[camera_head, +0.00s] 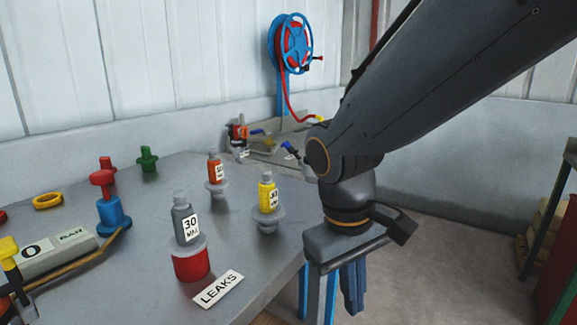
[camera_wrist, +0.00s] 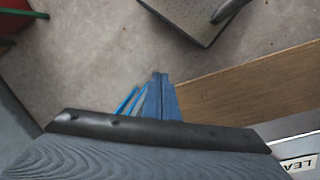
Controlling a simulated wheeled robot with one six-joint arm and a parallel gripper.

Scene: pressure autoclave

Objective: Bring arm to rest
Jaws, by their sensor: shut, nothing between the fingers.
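My arm comes in from the upper right in the head view and bends down to my gripper (camera_head: 335,300), which points at the floor just off the right edge of the grey workbench (camera_head: 130,235). The wrist view also shows my gripper (camera_wrist: 160,80), its dark blue fingers together and empty above bare floor. Nothing visible touches the fingers.
On the bench are grey (camera_head: 187,222), red (camera_head: 215,172) and yellow (camera_head: 267,195) bottles, a LEAKS card (camera_head: 218,289) and coloured valves. A hose reel (camera_head: 290,43) is at the back wall. Open floor (camera_head: 440,250) lies to the right.

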